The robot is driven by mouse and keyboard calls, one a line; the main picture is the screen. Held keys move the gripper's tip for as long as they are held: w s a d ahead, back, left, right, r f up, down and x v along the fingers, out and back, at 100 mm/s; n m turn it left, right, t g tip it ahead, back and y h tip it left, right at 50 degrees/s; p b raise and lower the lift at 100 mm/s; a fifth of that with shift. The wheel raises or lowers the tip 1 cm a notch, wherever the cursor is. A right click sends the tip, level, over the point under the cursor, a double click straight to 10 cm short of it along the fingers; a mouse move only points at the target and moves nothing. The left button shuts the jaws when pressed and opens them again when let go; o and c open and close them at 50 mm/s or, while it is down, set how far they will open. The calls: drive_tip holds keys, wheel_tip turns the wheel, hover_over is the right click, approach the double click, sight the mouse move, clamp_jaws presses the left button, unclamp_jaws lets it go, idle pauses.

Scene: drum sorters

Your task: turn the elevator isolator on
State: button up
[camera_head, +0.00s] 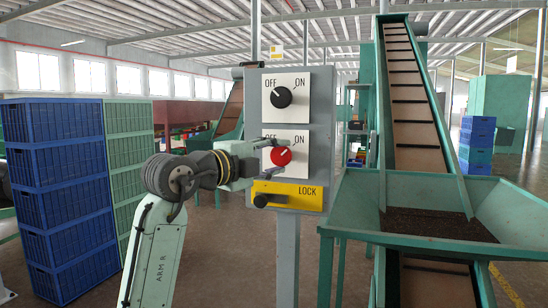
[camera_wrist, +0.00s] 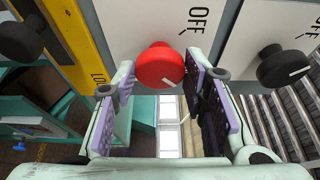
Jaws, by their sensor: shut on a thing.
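A grey control panel (camera_head: 317,90) on a post carries a red rotary knob (camera_head: 281,156) on a white plate marked OFF and ON. In the wrist view the red knob (camera_wrist: 160,66) sits between the purple-padded fingers of my gripper (camera_wrist: 160,78). My gripper (camera_head: 284,161) is shut on this knob from the front. The knob's white mark points up and right in the head view, towards ON. My arm partly hides the plate. I cannot read a label naming the isolator.
Above is a black knob (camera_head: 280,97), its mark towards OFF. Below is a yellow LOCK plate (camera_head: 310,202) with a black handle (camera_head: 262,200). A green hopper (camera_head: 450,232) and inclined conveyor (camera_head: 405,95) stand right. Blue crates (camera_head: 60,190) are stacked left.

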drive_tip(key=o, duration=1.2)
drive_tip(key=shift+c, duration=0.2)
drive_tip(key=v, duration=1.2)
drive_tip(key=shift+r, duration=0.1)
